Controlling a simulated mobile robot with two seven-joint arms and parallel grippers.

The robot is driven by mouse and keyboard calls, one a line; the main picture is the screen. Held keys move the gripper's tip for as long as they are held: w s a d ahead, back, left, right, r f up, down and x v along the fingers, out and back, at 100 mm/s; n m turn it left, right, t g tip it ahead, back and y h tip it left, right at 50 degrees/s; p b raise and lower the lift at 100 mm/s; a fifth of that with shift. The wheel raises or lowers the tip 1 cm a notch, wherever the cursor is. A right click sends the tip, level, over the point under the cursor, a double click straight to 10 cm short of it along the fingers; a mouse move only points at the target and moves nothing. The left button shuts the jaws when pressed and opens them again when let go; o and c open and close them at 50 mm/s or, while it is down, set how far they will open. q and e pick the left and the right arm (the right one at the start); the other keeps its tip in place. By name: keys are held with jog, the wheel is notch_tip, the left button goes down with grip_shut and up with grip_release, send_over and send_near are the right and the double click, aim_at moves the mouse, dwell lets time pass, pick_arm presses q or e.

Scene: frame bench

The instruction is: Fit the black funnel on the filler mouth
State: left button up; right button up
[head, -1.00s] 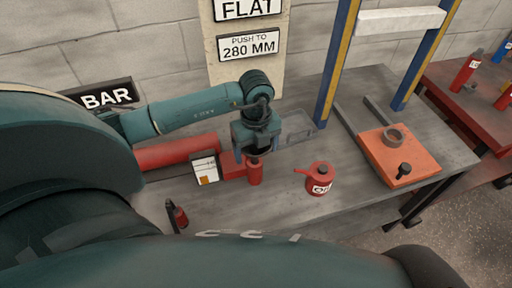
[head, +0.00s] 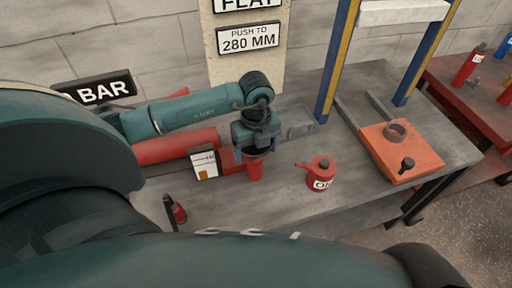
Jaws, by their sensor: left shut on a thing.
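The filler mouth itself cannot be made out. My right gripper is not in view.
A red oil can (head: 320,176) stands right of the gripper. A white card (head: 204,163) and a long red cylinder (head: 180,146) are on its left. An orange block (head: 386,155) with a grey ring and black knob lies by the blue-yellow frame (head: 338,60). The bench front is mostly clear.

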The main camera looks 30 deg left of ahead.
pick_arm(q)
jog(key=shift+f+b, duration=0.3)
jog(key=shift+f, duration=0.2)
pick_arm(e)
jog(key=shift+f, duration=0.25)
pick_arm(q)
jog(key=o, duration=1)
jog(key=shift+c, duration=0.2)
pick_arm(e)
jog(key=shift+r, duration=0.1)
pick_arm(q)
jog(key=shift+w+r, duration=0.1)
jog(key=shift+r, duration=0.5)
notch_tip(320, 180, up, 12)
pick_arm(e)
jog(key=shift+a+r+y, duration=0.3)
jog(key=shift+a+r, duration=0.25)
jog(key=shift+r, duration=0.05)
